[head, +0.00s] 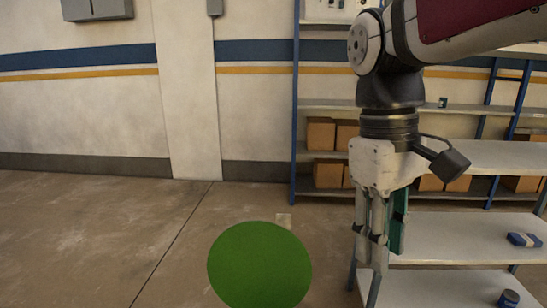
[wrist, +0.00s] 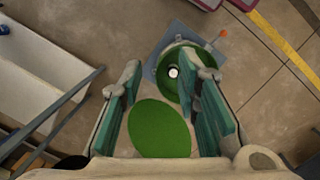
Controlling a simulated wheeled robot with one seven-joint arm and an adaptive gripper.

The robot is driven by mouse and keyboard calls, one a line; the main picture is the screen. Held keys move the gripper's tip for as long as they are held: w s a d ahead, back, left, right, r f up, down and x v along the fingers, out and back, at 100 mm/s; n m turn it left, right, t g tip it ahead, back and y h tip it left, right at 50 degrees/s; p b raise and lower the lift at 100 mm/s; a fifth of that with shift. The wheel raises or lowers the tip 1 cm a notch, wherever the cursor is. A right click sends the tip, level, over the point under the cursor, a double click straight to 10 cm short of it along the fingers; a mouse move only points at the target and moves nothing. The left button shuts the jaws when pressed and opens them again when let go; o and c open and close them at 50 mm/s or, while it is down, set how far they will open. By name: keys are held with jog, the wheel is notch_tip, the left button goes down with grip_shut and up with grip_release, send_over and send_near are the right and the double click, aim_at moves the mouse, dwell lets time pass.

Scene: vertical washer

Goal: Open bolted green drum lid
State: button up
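A round green lid (head: 260,265) shows at the bottom of the head view, its flat face turned toward the camera. It also shows in the wrist view (wrist: 158,130), low between my fingers. Beyond it in the wrist view is the round green drum (wrist: 187,92), with its darker green inside and a white round centre (wrist: 173,72) exposed. The lid looks swung up from the opening. My gripper (head: 374,255) points down to the right of the lid in the head view. Its fingers (wrist: 168,82) are apart, with nothing visibly held. I cannot make out the bolt.
The drum stands on a grey square base (wrist: 152,70), with an orange knob (wrist: 223,33) beside it. A white shelf table (head: 460,238) stands right of my gripper. Blue-framed shelves (head: 296,100) with boxes stand along the wall. Floor at left is clear.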

jog(key=s+d+f+m+t+b, duration=0.1)
jog(key=s+d+f+m, duration=0.2)
jog(key=s+f, duration=0.4)
jog(key=s+d+f+m+t+b, duration=0.1)
jog(key=s+d+f+m+b, duration=0.2)
jog(key=s, duration=0.5)
notch_tip(320, 180, up, 18)
jog(key=a+t+y+p, duration=0.1)
jog(key=t+p, duration=0.2)
jog(key=p, duration=1.6)
jog(key=shift+s+r+p, duration=0.15)
jog(key=shift+r+p, duration=0.1)
jog(key=shift+p, duration=0.05)
